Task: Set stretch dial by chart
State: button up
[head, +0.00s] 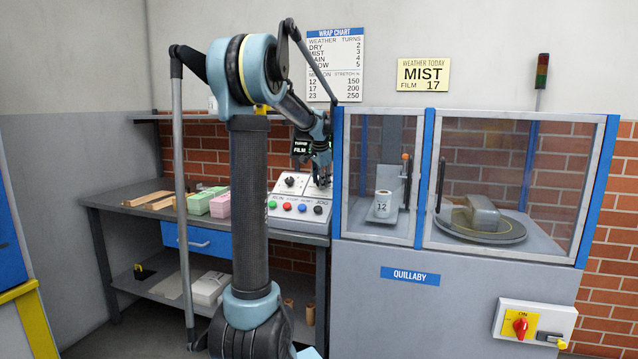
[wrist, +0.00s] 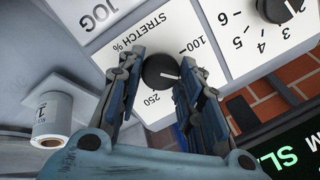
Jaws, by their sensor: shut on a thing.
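The dark round stretch dial (wrist: 161,71) sits on the white panel under the label STRETCH %, with 100 and 250 printed near it. A pale pointer line shows on its face; its exact reading is unclear. My gripper (wrist: 160,77) is shut on the dial, one finger on each side; in the head view my gripper (head: 321,184) reaches down at the console's right part and hides the dial. The wrap chart (head: 335,64) on the wall pairs micron 12, 17, 23 with stretch 150, 200, 250. The yellow sign (head: 424,75) reads MIST, FILM 17.
Another dial (wrist: 285,8) with numbers is beside the stretch dial. Coloured buttons (head: 287,206) line the console front. A dark display (wrist: 292,155) is close to my gripper. A film roll (head: 382,204) marked 12 stands inside the glazed machine. Pink and green stacks (head: 208,202) lie on the bench.

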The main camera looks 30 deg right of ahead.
jog(key=shift+d, duration=0.1)
jog(key=o, duration=1.1)
jog(key=shift+c, duration=0.2)
jog(key=v, duration=1.2)
jog(key=shift+w, duration=0.1)
